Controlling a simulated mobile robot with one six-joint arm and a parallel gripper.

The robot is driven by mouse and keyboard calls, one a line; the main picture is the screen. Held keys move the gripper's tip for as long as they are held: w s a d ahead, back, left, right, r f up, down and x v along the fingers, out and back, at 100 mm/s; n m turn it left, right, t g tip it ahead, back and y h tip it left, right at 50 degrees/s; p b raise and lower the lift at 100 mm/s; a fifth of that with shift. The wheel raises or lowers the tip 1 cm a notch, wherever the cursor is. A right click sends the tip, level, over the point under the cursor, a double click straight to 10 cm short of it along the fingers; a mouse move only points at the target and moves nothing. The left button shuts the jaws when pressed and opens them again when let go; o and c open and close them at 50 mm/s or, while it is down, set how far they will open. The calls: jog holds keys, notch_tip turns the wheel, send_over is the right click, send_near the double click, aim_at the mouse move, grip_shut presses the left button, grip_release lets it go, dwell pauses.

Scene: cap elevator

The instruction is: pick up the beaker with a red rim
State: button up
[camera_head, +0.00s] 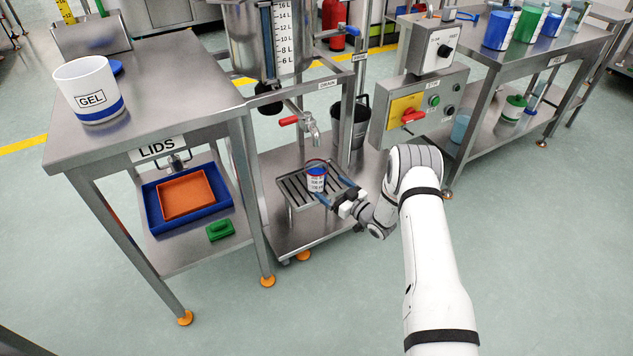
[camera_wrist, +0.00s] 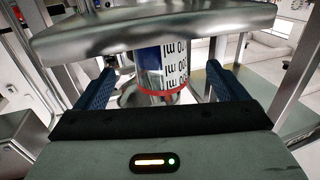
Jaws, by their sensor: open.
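The beaker (camera_head: 316,183) stands upright on the slotted drain tray under the tap. It is whitish with dark markings, a blue part near the top and a red rim. In the wrist view the beaker (camera_wrist: 162,68) appears upside down, with its ml scale and red rim toward the picture's bottom. My gripper (camera_head: 328,186) is open, reaching in from the right, with one blue finger on each side of the beaker. In the wrist view my gripper (camera_wrist: 158,72) shows visible gaps between both fingers and the beaker.
The drain tray (camera_head: 296,201) sits low in a metal frame. A tap with a red handle (camera_head: 288,121) hangs just above the beaker. The LIDS table (camera_head: 150,110) stands left, with a GEL container (camera_head: 90,92) on it. A control box (camera_head: 418,108) stands right.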

aim_at(324, 183)
jog(key=x, duration=0.2)
jog(key=b+x, duration=0.2)
jog(key=x, duration=0.1)
jog(key=shift+w+a+f, duration=0.2)
jog(key=shift+a+f, duration=0.05)
jog(key=shift+f, duration=0.1)
jog(key=shift+w+a+r, duration=0.1)
jog(key=shift+w+a, duration=0.2)
jog(key=c, duration=1.3)
notch_tip(324, 183, up, 10)
jog(key=p, duration=0.3)
jog(key=shift+c, duration=0.2)
